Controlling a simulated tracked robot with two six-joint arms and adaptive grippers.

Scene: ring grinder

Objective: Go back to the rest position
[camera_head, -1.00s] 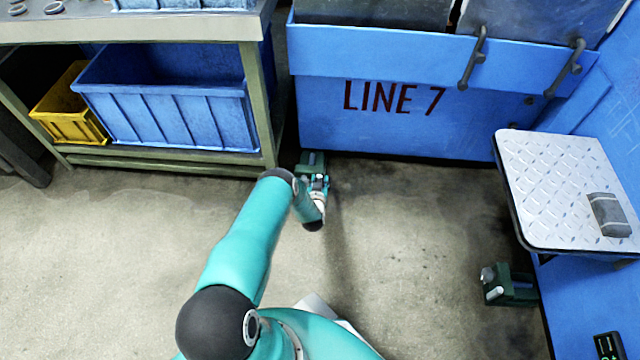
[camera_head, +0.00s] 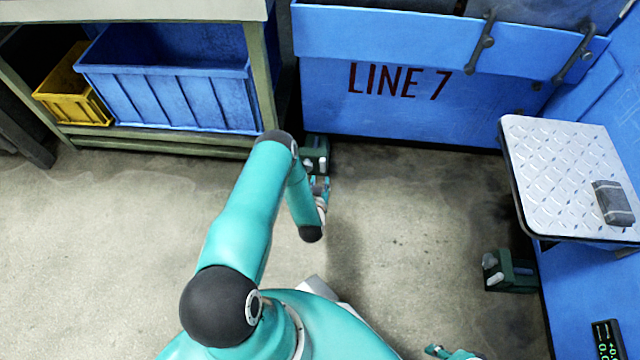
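My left arm reaches up from the bottom middle of the head view, bent at the elbow. Its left gripper (camera_head: 320,186) is small and partly hidden by the wrist, over the floor in front of the blue LINE 7 machine (camera_head: 400,95). I cannot make out whether its fingers are open or shut, and no held object is visible. At the bottom edge, a small teal part of my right gripper (camera_head: 450,352) shows, cut off by the frame; its finger state is unclear.
A bench with a blue crate (camera_head: 170,97) and a yellow bin (camera_head: 72,92) stands at left. A metal plate shelf (camera_head: 560,165) with a grey block (camera_head: 613,203) juts out at right. Green feet (camera_head: 314,155) (camera_head: 508,272) stand on the floor. The central floor is clear.

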